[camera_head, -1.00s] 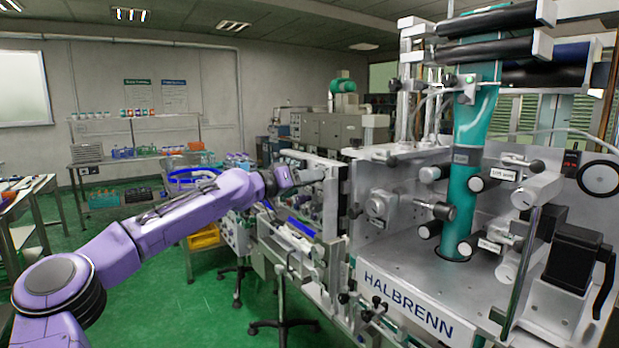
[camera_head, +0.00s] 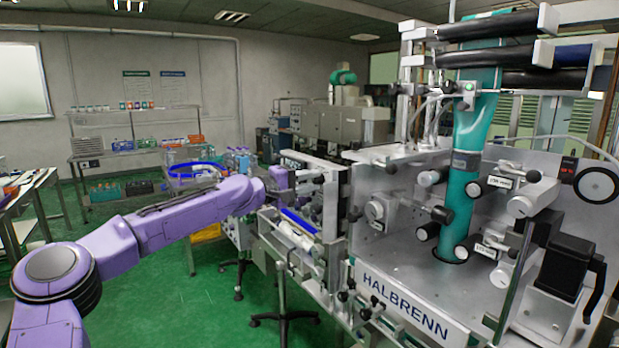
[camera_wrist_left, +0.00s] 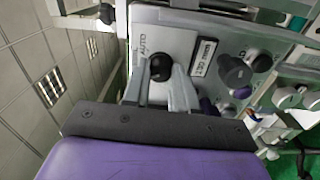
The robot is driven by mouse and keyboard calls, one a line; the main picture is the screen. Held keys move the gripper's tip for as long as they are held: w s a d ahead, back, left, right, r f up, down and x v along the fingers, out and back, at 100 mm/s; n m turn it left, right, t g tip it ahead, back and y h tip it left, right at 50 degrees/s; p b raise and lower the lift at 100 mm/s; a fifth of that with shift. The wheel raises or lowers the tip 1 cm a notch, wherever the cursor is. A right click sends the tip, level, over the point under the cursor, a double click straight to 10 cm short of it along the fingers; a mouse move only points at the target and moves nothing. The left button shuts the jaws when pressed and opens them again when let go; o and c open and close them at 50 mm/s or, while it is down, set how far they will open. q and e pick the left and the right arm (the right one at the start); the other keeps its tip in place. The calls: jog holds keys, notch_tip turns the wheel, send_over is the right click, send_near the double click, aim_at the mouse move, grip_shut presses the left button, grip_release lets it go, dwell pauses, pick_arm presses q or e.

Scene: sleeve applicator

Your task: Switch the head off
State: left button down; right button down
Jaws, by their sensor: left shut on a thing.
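My left gripper (camera_wrist_left: 162,88) is shut on a round black knob (camera_wrist_left: 160,67) on a light grey plate in the left wrist view. The word AUTO is printed beside the knob, turned sideways in that view. The two grey fingers lie on either side of the knob, and any pointer mark on it is hidden or too small to read. In the head view my left gripper (camera_head: 304,179) reaches the machine's left end, with its fingertips small and the knob not distinguishable. My right gripper is in neither view now.
A "130 mm" label (camera_wrist_left: 204,58) and a larger dark knob (camera_wrist_left: 235,71) sit close beside the gripped knob. The HALBRENN machine (camera_head: 412,309) with its teal sleeve tube (camera_head: 461,205) fills the right. Green floor (camera_head: 165,290) is open at lower left.

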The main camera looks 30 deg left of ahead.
pick_arm(q)
jog(key=shift+n+p, duration=0.9)
jog(key=shift+n, duration=1.4)
jog(key=shift+f, duration=0.1)
jog(key=c, duration=0.9)
grip_release()
